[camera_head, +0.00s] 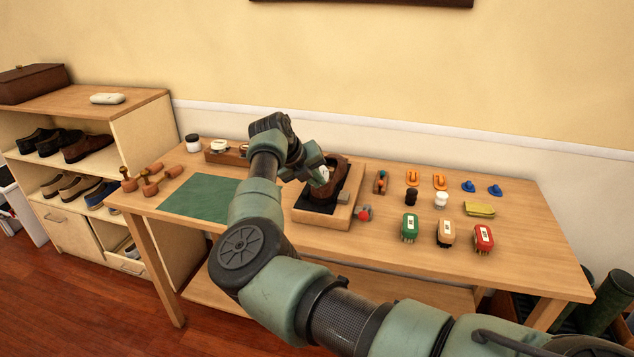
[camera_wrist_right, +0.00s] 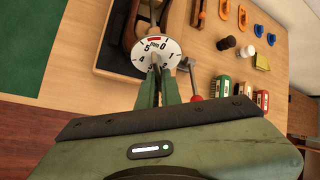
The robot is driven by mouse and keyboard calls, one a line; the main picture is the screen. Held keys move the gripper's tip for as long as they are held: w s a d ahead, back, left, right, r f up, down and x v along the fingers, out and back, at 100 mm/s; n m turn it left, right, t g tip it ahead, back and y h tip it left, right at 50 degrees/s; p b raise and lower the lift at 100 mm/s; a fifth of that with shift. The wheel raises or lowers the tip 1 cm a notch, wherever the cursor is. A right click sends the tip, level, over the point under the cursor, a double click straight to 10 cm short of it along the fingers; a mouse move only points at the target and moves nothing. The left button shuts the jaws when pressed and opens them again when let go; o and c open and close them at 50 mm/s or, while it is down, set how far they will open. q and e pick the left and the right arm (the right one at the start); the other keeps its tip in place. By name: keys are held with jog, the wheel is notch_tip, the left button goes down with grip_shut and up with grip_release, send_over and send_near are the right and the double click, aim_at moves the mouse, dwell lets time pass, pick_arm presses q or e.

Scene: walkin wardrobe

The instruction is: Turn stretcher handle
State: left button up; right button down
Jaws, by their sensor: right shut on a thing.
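A brown shoe (camera_head: 335,175) sits in a wooden stand (camera_head: 320,214) with a dark inside on the workbench. A white dial (camera_wrist_right: 160,52) numbered 0 to 5, with a red mark near the top, faces my right wrist camera. My right gripper (camera_wrist_right: 158,70) has its greenish fingers together at the dial's centre, shut on the small stretcher handle (camera_wrist_right: 157,60), which the fingertips mostly hide. In the head view the right gripper (camera_head: 322,178) reaches the shoe's near end. My left gripper is not in view.
A red-knobbed lever (camera_head: 364,212) stands at the stand's right side, close to my fingers. Brushes (camera_head: 446,233), jars (camera_head: 441,199) and a yellow cloth (camera_head: 480,209) lie to the right. A green mat (camera_head: 200,197) and wooden shoe trees (camera_head: 150,186) lie left. A shoe shelf (camera_head: 145,112) stands far left.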

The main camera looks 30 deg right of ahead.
jog(key=shift+a+f+m+t+y+b, duration=0.2)
jog(key=shift+m+t+y+b, duration=0.35)
jog(key=shift+m+b, duration=0.55)
jog(key=shift+a+f+m+t+y+b, duration=0.1)
jog(key=shift+f+m+t+y+b, duration=0.2)
jog(key=shift+m+y+b, duration=0.7)
jog(key=shift+w+r+m, duration=0.1)
jog(key=shift+r+m, duration=0.05)
jog(key=shift+m, duration=0.15)
jog(key=c, duration=1.6)
grip_release()
jog(key=shift+w+d+h, duration=0.1)
jog(key=shift+h, duration=0.15)
jog(key=shift+r, duration=0.1)
